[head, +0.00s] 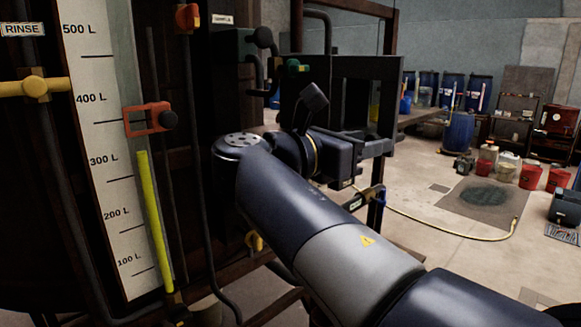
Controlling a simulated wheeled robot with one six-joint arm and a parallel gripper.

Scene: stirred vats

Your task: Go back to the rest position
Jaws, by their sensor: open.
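My arm reaches from the lower right up to the middle of the head view, with its wrist beside a dark frame. My gripper (372,144) is at the arm's far end, dark against the dark frame and hard to make out. It is open, and I see nothing held in it. I cannot tell whether it touches the frame.
A level gauge (108,150) at left shows a yellow column (153,220) just above 300 L. An orange clamp (148,119) sits on it higher up.

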